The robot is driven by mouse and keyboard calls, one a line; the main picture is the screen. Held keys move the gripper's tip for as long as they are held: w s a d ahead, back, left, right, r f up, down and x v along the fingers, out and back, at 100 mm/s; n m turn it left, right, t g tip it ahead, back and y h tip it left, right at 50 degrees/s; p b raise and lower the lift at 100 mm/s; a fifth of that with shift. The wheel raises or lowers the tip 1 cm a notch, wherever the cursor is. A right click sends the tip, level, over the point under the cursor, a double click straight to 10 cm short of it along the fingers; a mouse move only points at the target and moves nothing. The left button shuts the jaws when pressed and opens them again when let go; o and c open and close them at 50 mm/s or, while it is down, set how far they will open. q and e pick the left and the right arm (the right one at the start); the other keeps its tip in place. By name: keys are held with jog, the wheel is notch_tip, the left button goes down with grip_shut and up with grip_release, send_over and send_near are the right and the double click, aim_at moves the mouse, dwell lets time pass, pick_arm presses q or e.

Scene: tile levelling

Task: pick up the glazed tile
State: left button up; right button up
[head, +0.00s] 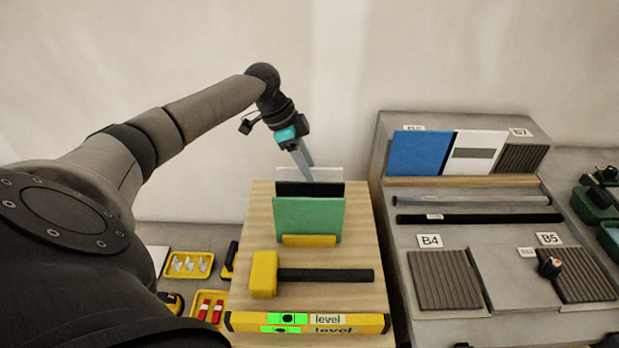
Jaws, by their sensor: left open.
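A rack on the wooden board (262,222) holds upright tiles one behind another: a green tile (309,218) in front, a black tile (310,189) behind it and a white tile (325,174) at the back. Which one is the glazed tile I cannot tell for certain; the green one looks smooth. My left gripper (304,174) is open, pointing down at the top of the rear tiles. Its fingertips overlap the white tile in the picture, and I cannot tell whether they touch or straddle it. My right gripper is not in view.
A yellow mallet (264,274) and a yellow level (305,323) lie in front of the rack. On the grey bench at right stand a blue tile (420,153), a white tile with a grey band (474,168) and a ribbed tile (521,158). Yellow trays (189,264) are at lower left.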

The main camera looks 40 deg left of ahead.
pick_arm(q)
jog(key=shift+x, duration=0.85)
jog(key=shift+f, duration=0.25)
grip_shut()
dwell(1.2)
